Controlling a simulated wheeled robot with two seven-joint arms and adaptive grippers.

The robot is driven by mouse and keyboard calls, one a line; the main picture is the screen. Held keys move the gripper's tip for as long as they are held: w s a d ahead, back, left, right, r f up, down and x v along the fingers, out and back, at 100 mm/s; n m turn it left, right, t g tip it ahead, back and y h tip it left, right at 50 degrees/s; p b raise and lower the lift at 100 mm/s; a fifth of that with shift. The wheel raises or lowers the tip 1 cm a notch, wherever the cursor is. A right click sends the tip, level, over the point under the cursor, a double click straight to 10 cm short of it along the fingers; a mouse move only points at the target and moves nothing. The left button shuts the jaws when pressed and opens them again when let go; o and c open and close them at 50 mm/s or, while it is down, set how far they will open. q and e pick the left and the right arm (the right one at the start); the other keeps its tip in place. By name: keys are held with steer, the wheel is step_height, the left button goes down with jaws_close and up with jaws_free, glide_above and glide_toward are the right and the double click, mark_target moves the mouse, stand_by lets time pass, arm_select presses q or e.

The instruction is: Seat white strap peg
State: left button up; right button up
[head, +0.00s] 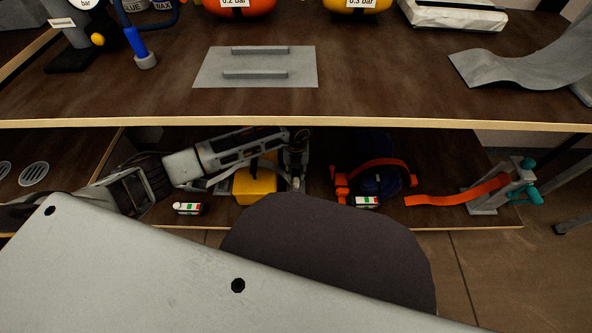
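No white strap peg can be told for certain. Orange straps show on the lower shelf (430,218): one strap (386,163) goes around a dark blue bundle (380,184), and another strap (455,197) runs to a grey bracket (488,203) with teal knobs at the right. My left arm reaches in from the left under the upper shelf. My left gripper (297,178) is beside the right side of a yellow block (256,186). Its fingers are small and dim, so I cannot tell whether they are open or hold anything. My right gripper is out of view.
The upper shelf's front edge (420,124) overhangs the arm. A grey plate with two bars (256,68) lies on the upper shelf.

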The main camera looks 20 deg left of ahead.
mark_target(296, 180)
arm_select(q)
steer(key=shift+f+b, duration=1.15)
steer(key=shift+f, duration=0.35)
steer(key=shift+f+b, duration=0.75)
steer(key=shift+f, duration=0.6)
steer(key=shift+c, duration=0.2)
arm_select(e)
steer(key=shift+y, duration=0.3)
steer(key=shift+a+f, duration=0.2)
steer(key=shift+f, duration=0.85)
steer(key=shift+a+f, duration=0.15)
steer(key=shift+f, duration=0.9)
arm_select(q)
jaws_close()
steer(key=shift+r+p, duration=1.95)
steer(key=shift+r, duration=0.15)
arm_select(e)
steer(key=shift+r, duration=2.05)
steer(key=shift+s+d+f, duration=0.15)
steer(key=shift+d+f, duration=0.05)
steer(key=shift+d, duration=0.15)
